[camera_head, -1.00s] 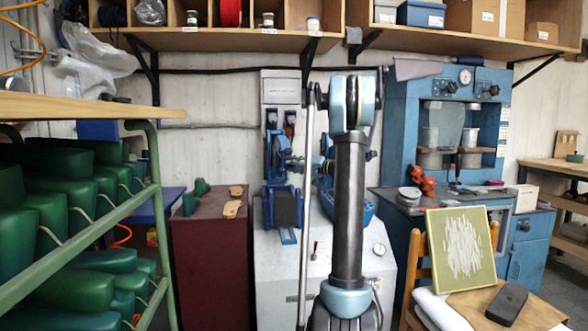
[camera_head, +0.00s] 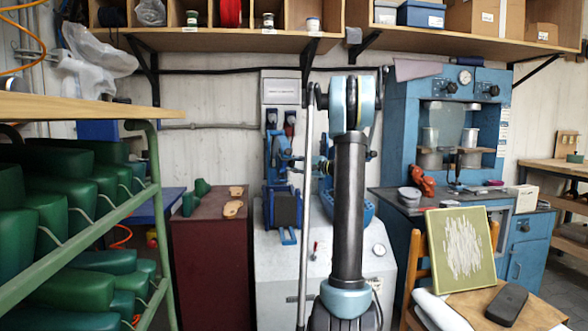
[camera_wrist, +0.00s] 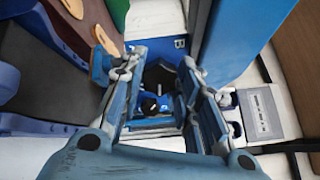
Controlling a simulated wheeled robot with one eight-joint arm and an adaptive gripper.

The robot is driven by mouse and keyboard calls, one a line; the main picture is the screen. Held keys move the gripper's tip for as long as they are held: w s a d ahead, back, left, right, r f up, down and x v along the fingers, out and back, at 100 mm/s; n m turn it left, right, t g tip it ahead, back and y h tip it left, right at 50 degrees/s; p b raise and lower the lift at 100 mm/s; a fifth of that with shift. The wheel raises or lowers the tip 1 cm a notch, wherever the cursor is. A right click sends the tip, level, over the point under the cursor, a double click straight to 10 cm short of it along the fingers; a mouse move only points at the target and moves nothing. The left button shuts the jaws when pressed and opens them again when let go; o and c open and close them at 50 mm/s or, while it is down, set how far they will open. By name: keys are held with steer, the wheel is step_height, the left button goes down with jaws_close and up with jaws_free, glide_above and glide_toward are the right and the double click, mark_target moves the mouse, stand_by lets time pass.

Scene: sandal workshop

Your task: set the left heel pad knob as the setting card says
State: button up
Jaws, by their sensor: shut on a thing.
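In the wrist view my gripper (camera_wrist: 158,68) has its two blue fingers closed in on a dark round knob (camera_wrist: 160,76), which I take for the left heel pad knob. The fingers partly hide it, and its pointer cannot be read. A second black knob with a white mark (camera_wrist: 150,104) sits below it in the picture on a blue block. A pale card (camera_wrist: 262,110) is on the machine at the right of the wrist view. It also shows at the machine's top in the head view (camera_head: 281,91); its text is too small to read. There my arm partly hides the gripper.
The grey-and-blue machine (camera_head: 270,265) stands behind my arm. A dark red cabinet (camera_head: 212,270) with tan soles is at its left, and a green rack of shoe lasts (camera_head: 95,262) stands nearer. A blue press (camera_head: 400,115) and a chair with a green board (camera_head: 461,250) are at right.

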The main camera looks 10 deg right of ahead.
steer(key=m, duration=0.4)
steer(key=shift+d+m, duration=0.15)
steer(key=shift+m, duration=1.75)
steer(key=o, duration=1.1)
steer(key=v, duration=1.2)
steer(key=shift+w, duration=0.15)
